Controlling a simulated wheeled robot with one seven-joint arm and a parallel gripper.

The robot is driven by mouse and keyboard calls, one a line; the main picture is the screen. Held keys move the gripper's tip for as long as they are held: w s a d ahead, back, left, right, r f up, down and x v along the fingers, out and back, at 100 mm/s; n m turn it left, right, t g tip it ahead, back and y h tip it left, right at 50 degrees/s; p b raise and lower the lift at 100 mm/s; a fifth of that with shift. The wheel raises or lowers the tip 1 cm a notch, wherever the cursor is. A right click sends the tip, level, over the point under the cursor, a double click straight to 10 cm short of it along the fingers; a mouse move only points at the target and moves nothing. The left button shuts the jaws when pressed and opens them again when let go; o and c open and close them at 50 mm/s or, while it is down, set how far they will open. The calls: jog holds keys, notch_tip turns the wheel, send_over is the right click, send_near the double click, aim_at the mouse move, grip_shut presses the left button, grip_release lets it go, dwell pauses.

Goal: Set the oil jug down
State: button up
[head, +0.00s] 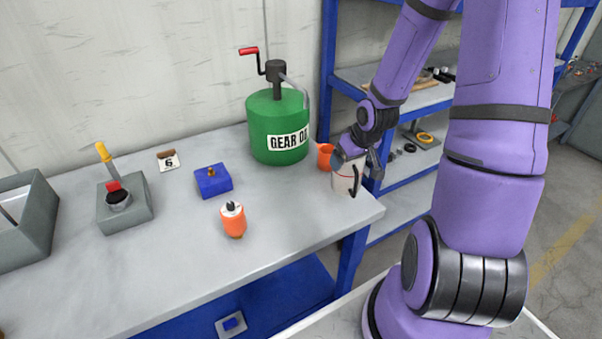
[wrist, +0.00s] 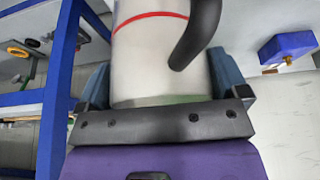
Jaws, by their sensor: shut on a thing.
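The oil jug (head: 344,182) is a whitish cylinder with a red line and a black handle. In the head view it is at the right end of the grey workbench (head: 150,275), close to the bench edge. I cannot tell whether its base touches the top. My gripper (head: 354,163) is shut on the jug, partly covering it. In the wrist view the jug (wrist: 140,65) sits between the two blue-grey fingers of my gripper (wrist: 165,85), with the handle towards the right. The jug's far side is hidden.
A green gear oil drum (head: 270,125) with a pump and an orange cup (head: 325,157) stand just left of the jug. A small orange bottle (head: 233,220), a blue block (head: 213,181) and a grey block (head: 126,205) stand further left. Blue shelving (head: 400,95) is behind.

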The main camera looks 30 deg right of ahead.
jog(key=w+a+f, duration=0.2)
jog(key=w+a, duration=0.1)
jog(key=w, duration=0.4)
jog(key=w+a+f, duration=0.3)
jog(key=w, duration=0.4)
jog(key=shift+w, duration=0.4)
jog(key=o, duration=1.3)
jog(key=shift+f, duration=0.1)
